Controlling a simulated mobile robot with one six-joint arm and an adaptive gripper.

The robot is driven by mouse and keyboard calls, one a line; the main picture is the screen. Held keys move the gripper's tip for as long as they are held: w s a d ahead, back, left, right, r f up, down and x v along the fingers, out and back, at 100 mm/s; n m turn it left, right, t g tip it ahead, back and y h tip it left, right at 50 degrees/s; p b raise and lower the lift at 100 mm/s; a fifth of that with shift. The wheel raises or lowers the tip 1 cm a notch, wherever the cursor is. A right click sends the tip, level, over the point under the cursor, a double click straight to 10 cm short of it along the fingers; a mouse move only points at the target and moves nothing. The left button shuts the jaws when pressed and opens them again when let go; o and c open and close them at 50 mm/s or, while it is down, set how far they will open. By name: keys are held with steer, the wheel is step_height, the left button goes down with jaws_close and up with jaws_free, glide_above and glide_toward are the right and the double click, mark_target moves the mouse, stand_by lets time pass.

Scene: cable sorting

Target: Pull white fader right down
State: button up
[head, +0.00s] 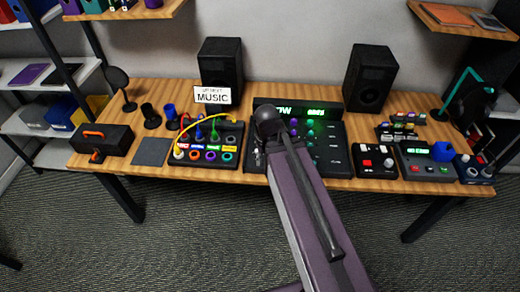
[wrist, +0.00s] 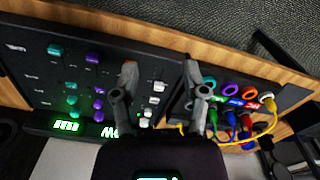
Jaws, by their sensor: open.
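The black mixer panel (head: 333,160) sits at the middle of the wooden table, partly hidden behind my arm. In the wrist view, the panel (wrist: 30,75) carries teal knobs (wrist: 55,50), purple knobs (wrist: 92,58) and white caps. One white cap (wrist: 159,86) lies between my fingers in the picture; I cannot tell for certain which white cap is the right fader. My gripper (wrist: 160,68) is open over the panel's edge, with no object seen held. Contact with the cap cannot be told. In the head view my arm hides the fingers and the white caps.
A cable box (head: 205,158) with coloured plugs and a yellow cable (wrist: 262,130) stands close beside the mixer. Speakers (head: 221,66) stand behind. A small black box with red and white buttons (head: 374,162) is to the right. The table's front edge is near.

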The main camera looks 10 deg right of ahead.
steer(key=shift+d, duration=0.45)
steer(key=w+n, duration=1.4)
steer(key=w, duration=0.2)
steer(key=shift+d+r+p, duration=0.15)
steer(key=shift+r+p, duration=0.05)
steer(key=shift+p, duration=0.1)
steer(key=shift+f, duration=0.1)
step_height(320, 180, down, 14)
steer(key=b, duration=1.3)
steer(key=shift+r+b, duration=0.2)
steer(key=shift+b, duration=0.2)
